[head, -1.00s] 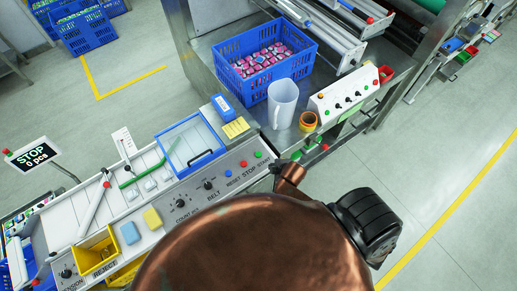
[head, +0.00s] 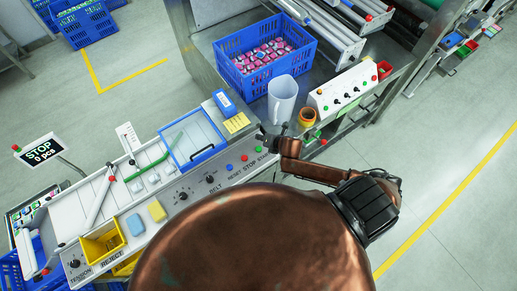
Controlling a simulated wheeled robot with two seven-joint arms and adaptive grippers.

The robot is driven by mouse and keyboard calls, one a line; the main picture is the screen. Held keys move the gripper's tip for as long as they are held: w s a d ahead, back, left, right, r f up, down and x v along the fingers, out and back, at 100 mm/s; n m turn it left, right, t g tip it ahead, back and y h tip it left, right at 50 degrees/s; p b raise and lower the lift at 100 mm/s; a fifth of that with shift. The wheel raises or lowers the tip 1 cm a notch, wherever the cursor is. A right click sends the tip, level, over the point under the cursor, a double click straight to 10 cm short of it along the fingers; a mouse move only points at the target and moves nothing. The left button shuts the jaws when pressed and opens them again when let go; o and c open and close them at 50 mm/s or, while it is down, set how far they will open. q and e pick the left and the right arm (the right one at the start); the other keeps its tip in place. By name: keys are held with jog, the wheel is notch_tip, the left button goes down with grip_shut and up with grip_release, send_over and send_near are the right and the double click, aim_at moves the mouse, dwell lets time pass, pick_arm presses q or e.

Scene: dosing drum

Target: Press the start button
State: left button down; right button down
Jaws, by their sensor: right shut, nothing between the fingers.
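The start button is a small green button (head: 258,150) at the right end of the sloped grey control panel (head: 205,188), above the START label. A red button (head: 244,158) and a blue button (head: 229,167) stand in a row to its left, by the STOP and RESET labels. My right gripper (head: 268,139) is small and dark, shut and empty, just up and right of the green button. It looks close to the button, but I cannot tell whether it touches. The sign (head: 41,150) reads STOP, 0 pcs. My left gripper is out of view.
A clear jug (head: 282,100) and an orange ring-shaped container (head: 307,117) stand just beyond the gripper. A white control box (head: 343,88) with other buttons is up right. A blue crate (head: 254,55) of packets is behind. Open floor lies at right.

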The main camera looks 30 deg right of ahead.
jog(key=b, duration=0.8)
send_over(260, 149)
notch_tip(260, 149, down, 8)
jog(key=shift+a+r, duration=0.1)
jog(key=shift+f, duration=0.5)
jog(key=shift+f, duration=0.15)
dwell(0.7)
jog(key=shift+f, duration=0.25)
